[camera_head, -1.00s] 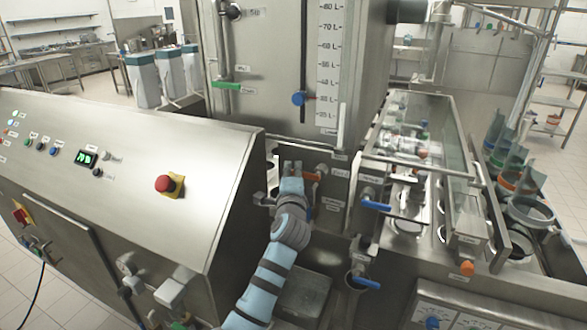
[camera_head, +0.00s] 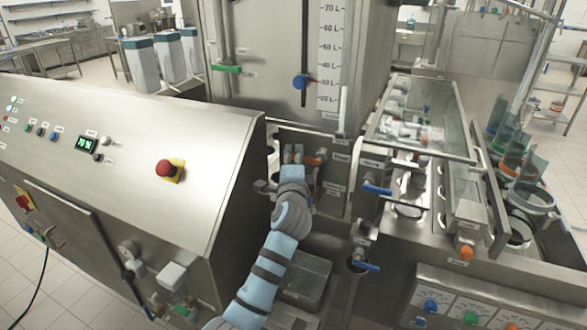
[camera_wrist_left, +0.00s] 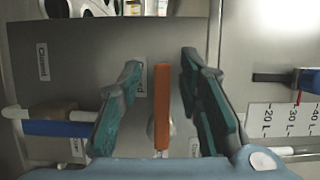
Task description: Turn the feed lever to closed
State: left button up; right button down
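An orange lever (camera_wrist_left: 161,106), which I take to be the feed lever, stands on the grey metal panel. In the left wrist view it lies lengthwise between the two teal-padded fingers of my open left gripper (camera_wrist_left: 160,66), with gaps on both sides. A label (camera_wrist_left: 138,77) behind the fingers is partly covered; another at the left (camera_wrist_left: 42,62) reads "Closed". My right gripper is not in view.
A blue-handled valve (camera_head: 376,189) sits to the right, and a lower blue-handled valve (camera_head: 365,266) below it. The sloped control console (camera_head: 140,150) stands close on the left. The tank with its level scale (camera_head: 329,60) rises above the lever.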

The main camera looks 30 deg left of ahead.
pick_arm(q)
jog(key=v, duration=1)
jog(key=shift+s+d, duration=0.15)
jog(key=shift+s, duration=0.25)
jog(key=shift+w, duration=0.1)
